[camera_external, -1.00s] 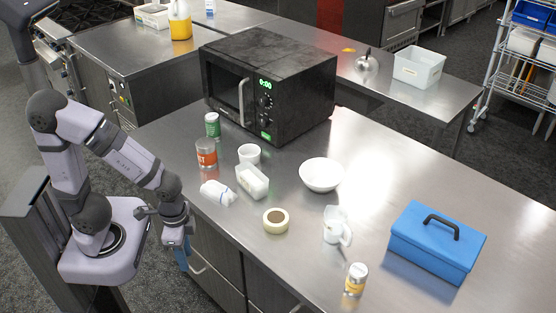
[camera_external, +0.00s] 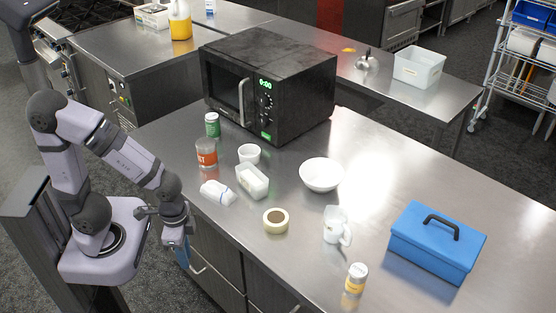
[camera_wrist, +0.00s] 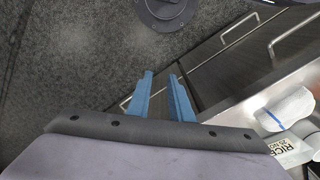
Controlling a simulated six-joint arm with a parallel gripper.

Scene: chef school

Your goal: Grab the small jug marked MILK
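A small white jug (camera_external: 336,225) with a handle on its right stands on the steel counter in the external view, right of a tape roll. I cannot read any marking on it. My gripper (camera_external: 182,257) hangs off the counter's left front edge, low beside the drawers and well left of the jug. In the wrist view my gripper (camera_wrist: 162,85) shows two blue fingers apart with nothing between them. The jug does not show in the wrist view.
Drawer handles (camera_wrist: 295,33) stick out near my gripper.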

